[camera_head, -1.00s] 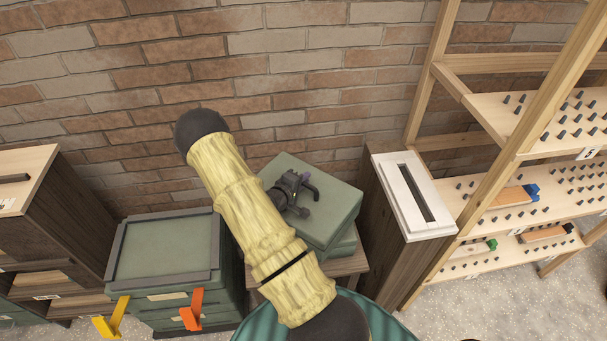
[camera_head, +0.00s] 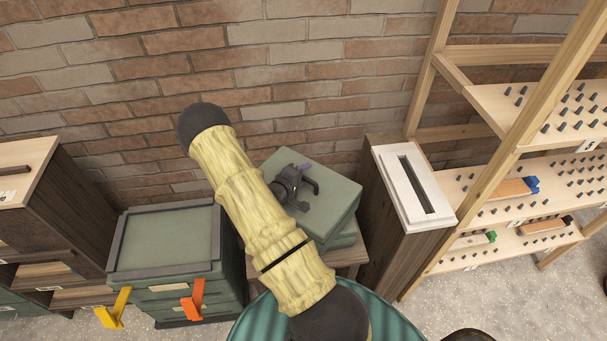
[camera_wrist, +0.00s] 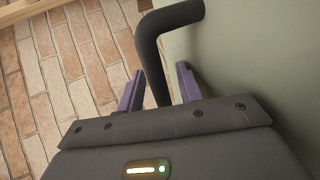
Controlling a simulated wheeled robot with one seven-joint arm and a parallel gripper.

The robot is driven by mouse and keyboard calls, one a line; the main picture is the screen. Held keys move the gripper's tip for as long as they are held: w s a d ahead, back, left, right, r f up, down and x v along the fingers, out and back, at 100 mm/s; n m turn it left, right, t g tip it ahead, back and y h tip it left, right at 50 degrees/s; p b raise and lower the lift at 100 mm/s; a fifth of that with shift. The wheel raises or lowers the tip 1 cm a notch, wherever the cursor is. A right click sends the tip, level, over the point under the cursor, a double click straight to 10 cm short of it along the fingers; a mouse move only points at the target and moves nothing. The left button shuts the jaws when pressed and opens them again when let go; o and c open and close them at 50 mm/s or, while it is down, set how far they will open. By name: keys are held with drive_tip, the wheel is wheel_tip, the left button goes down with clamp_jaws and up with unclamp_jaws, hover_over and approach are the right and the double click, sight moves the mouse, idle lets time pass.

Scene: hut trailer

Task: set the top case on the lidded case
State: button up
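The top case (camera_head: 335,205) is a sage green box. It lies at the back centre in the head view, above another green layer on a small wooden stand, partly hidden by my arm. Its dark bent handle (camera_wrist: 160,60) stands out from the green face in the wrist view. My gripper (camera_wrist: 160,88) is at the handle, its purple fingers apart with the bar between them; I see no firm closing on it. The lidded case (camera_head: 165,243) is green with a raised dark rim on top and stands to the left, its top clear.
A dark wooden cabinet (camera_head: 60,225) stands at left. A wooden pillar with a white slotted top (camera_head: 415,188) and a peg shelf (camera_head: 510,190) stand at right. A brick wall is behind.

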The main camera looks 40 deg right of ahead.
drive_tip(key=b+v, duration=0.1)
drive_tip(key=v, duration=1.1)
drive_tip(key=shift+s+b, duration=0.1)
drive_tip(key=shift+b, duration=0.25)
drive_tip(key=shift+w+a+y, duration=0.3)
drive_tip(key=shift+w+y, duration=0.05)
drive_tip(key=shift+y, duration=0.05)
drive_tip(key=w+a+r+m+t+y, duration=0.1)
drive_tip(key=a+r+y, duration=0.2)
drive_tip(key=a+y, duration=0.3)
drive_tip(key=w+a+r+m+t+y, duration=0.1)
drive_tip(key=a+r+m+y, duration=0.1)
drive_tip(key=a+y, duration=0.35)
drive_tip(key=s+a+r+g, duration=0.1)
drive_tip(key=s+a+r, duration=0.2)
drive_tip(key=s+r, duration=0.2)
drive_tip(key=s+a+r+g+y, duration=0.1)
drive_tip(key=s+a+r+g, duration=0.1)
drive_tip(key=s+a+r, duration=0.2)
drive_tip(key=s+r, duration=0.1)
drive_tip(key=s, duration=0.2)
drive_tip(key=shift+s+a, duration=0.1)
drive_tip(key=shift+a, duration=0.05)
